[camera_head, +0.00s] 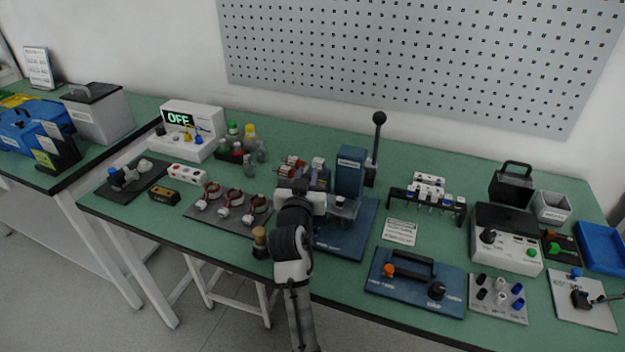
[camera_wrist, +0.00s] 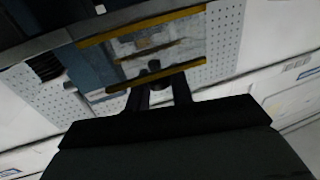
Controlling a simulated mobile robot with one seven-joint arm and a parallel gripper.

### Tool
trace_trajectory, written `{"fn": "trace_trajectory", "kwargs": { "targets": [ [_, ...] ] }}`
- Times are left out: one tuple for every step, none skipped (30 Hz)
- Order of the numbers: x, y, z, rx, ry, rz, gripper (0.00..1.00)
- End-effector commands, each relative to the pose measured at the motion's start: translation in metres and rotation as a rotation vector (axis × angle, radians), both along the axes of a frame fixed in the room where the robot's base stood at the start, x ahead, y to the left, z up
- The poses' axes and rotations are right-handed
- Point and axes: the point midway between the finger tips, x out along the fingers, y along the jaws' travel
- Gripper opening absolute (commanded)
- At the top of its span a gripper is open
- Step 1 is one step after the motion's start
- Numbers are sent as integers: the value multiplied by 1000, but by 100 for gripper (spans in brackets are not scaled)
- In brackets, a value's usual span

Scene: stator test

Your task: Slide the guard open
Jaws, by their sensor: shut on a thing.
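The guard (camera_wrist: 150,45) is a clear panel with yellow strips along two edges, seen close up in the wrist view. A dark round knob (camera_wrist: 154,66) sits by its near yellow strip. My gripper (camera_wrist: 158,82) has its two dark fingers at this knob and is shut on it. In the head view the blue press (camera_head: 350,172) stands on a blue base (camera_head: 346,246) with a black-knobbed lever (camera_head: 377,140) at its right. My wrist is in front of the press at its left, hiding the guard and the fingers there.
A mat with several copper-ringed stators (camera_head: 232,222) lies left of my arm, with a wooden-topped cylinder (camera_head: 259,240) close by. A blue fixture with a black handle (camera_head: 412,267) is at the right front. A tube rack (camera_head: 428,203) stands behind it. A printed card (camera_head: 399,232) lies between.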

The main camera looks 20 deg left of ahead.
Motion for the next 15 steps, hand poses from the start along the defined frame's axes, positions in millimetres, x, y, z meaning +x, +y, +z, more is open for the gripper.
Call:
{"fn": "trace_trajectory", "kwargs": {
  "targets": [
    [0,3,2,2,-4,7,0],
    [0,3,2,2,-4,7,0],
    [0,3,2,3,-3,8,26],
    [0,3,2,2,-5,8,30],
    [0,3,2,2,-4,8,34],
    [0,3,2,2,-4,8,40],
    [0,3,2,2,-4,7,43],
    [0,3,2,2,-4,7,43],
    [0,3,2,2,-4,7,43],
    [0,2,2,2,-3,6,43],
    [0,2,2,2,-3,6,43],
    [0,2,2,2,-3,6,43],
    [0,2,1,2,-3,6,43],
    [0,2,1,2,-3,6,43],
    [-1,2,1,2,-3,5,43]
  ]
}}
